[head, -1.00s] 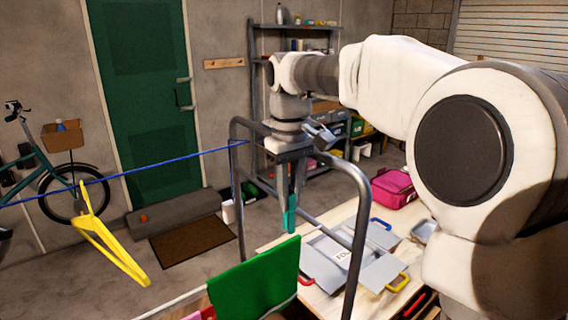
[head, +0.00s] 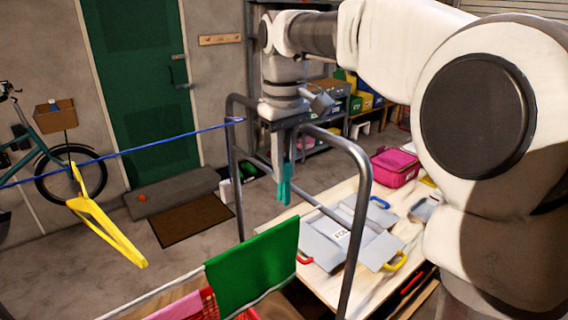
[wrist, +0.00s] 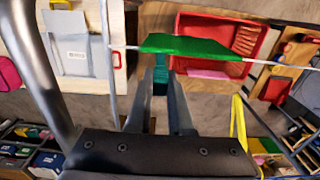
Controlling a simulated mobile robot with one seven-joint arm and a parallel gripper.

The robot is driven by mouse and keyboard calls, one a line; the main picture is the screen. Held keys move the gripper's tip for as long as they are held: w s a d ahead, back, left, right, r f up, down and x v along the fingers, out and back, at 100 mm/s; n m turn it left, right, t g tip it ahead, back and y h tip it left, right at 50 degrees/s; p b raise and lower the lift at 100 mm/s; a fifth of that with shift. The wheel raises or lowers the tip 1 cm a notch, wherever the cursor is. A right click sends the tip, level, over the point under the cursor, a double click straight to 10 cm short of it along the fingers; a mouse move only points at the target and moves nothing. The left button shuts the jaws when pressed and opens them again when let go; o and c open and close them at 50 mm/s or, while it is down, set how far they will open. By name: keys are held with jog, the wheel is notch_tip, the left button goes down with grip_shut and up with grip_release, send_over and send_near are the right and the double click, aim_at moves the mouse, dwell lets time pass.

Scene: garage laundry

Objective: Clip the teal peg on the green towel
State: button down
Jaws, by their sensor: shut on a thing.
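My gripper (head: 283,165) points down and is shut on the teal peg (head: 284,187), which hangs below the fingertips. The peg also shows between the fingers in the wrist view (wrist: 160,88). The green towel (head: 254,268) hangs over a white line at the lower middle of the head view, lower and nearer than the peg. In the wrist view the towel (wrist: 190,46) lies just beyond the peg, along the line. The peg appears apart from the towel.
A grey metal frame (head: 364,205) rises close around my gripper. A yellow hanger (head: 105,225) hangs on a blue cord (head: 150,146) at left. A pink cloth (head: 180,308) and red basket (head: 210,304) are below.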

jog(key=shift+f+b, duration=3.05)
jog(key=shift+f, duration=1.9)
jog(key=c, duration=0.8)
grip_release()
jog(key=shift+r, duration=0.15)
jog(key=shift+o, duration=0.2)
notch_tip(320, 180, up, 16)
jog(key=p, duration=0.2)
jog(key=shift+r+p, duration=0.1)
jog(key=shift+p, duration=0.2)
jog(key=shift+r, duration=0.55)
jog(key=s+d+f+m+t+b, duration=0.1)
jog(key=s+d+f, duration=0.4)
jog(key=s+f, duration=0.5)
jog(key=s+d+f+m+t+b, duration=0.2)
jog(key=s+d+f+m+t, duration=0.2)
jog(key=s+f, duration=0.6)
jog(key=shift+s+d+f+m+t, duration=0.3)
jog(key=shift+s+d+f+m, duration=0.15)
jog(key=shift+f+m, duration=0.45)
